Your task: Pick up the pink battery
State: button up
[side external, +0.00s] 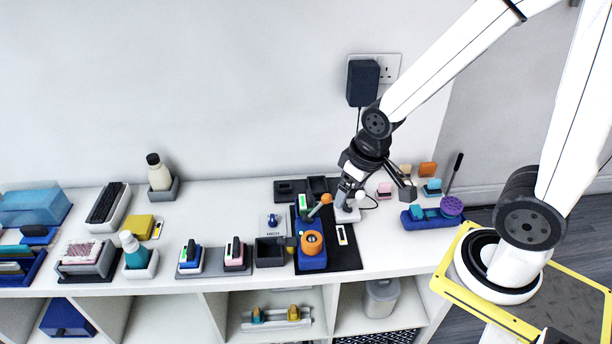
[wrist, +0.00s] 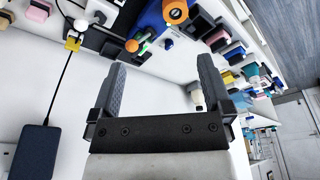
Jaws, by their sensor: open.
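The clearest candidate for the pink battery (side external: 234,249) is a small pink and dark block standing upright in a grey holder on the white shelf top. A pink patch that looks like the same block shows near the top of the wrist view (wrist: 215,37). My gripper (side external: 376,190) is well to its right, over the right part of the shelf top.
A blue stand with an orange ring (side external: 312,243) and a dark open tray (side external: 269,251) lie between my gripper and the pink block. A black charger (side external: 363,83) and cable hang behind.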

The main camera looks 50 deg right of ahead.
jog(key=shift+w, duration=0.1)
dwell(0.7)
jog(key=n+y, duration=0.3)
jog(key=n, duration=0.6)
send_near(229, 251)
jog(key=s, duration=0.1)
jog(key=shift+w+f+t, duration=0.15)
jog(key=shift+f+t, duration=0.15)
jog(key=shift+f, duration=0.4)
jog(key=shift+x, duration=1.3)
jog(key=shift+f, duration=0.1)
jog(key=shift+x, duration=2.5)
jog(key=shift+w, duration=0.2)
jog(key=shift+a, duration=0.1)
jog(key=c, duration=1.1)
